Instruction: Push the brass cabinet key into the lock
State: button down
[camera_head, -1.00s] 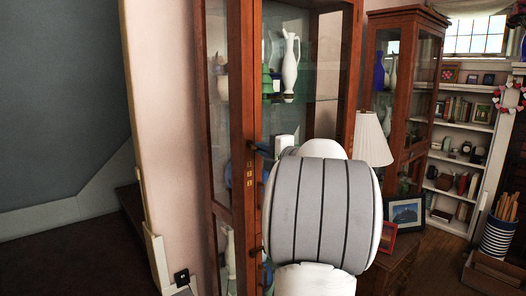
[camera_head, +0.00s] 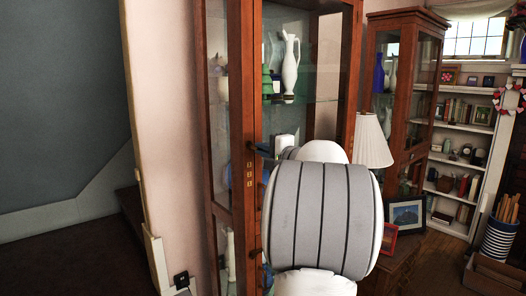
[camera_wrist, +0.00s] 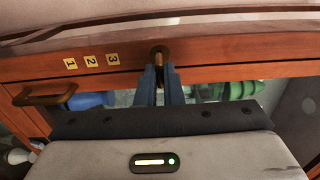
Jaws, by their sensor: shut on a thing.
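The brass key (camera_wrist: 161,66) shows as a short piece between the two blue fingers of my gripper (camera_wrist: 160,73) in the wrist view. My gripper is shut on it. The round brass lock (camera_wrist: 159,49) sits on the wooden door frame (camera_wrist: 215,57) just beyond the fingertips. The key is lined up with the lock and appears to meet it; I cannot tell how deep it goes. In the head view my arm stands before the tall glass cabinet (camera_head: 240,110) and hides the key and the lock.
A door handle (camera_wrist: 50,94) and number plates (camera_wrist: 91,60) lie left of the lock in the wrist view. Inside the cabinet stands a white jug (camera_head: 290,65). A lamp (camera_head: 371,140) and picture frames (camera_head: 407,215) stand close on the right.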

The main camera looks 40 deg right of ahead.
jog(key=shift+w, duration=0.95)
jog(key=c, duration=1.5)
grip_release()
jog(key=shift+w, duration=0.1)
jog(key=s+b, duration=0.1)
jog(key=s, duration=0.7)
jog(key=shift+b, duration=0.35)
jog(key=shift+w, duration=0.1)
jog(key=shift+c, duration=0.2)
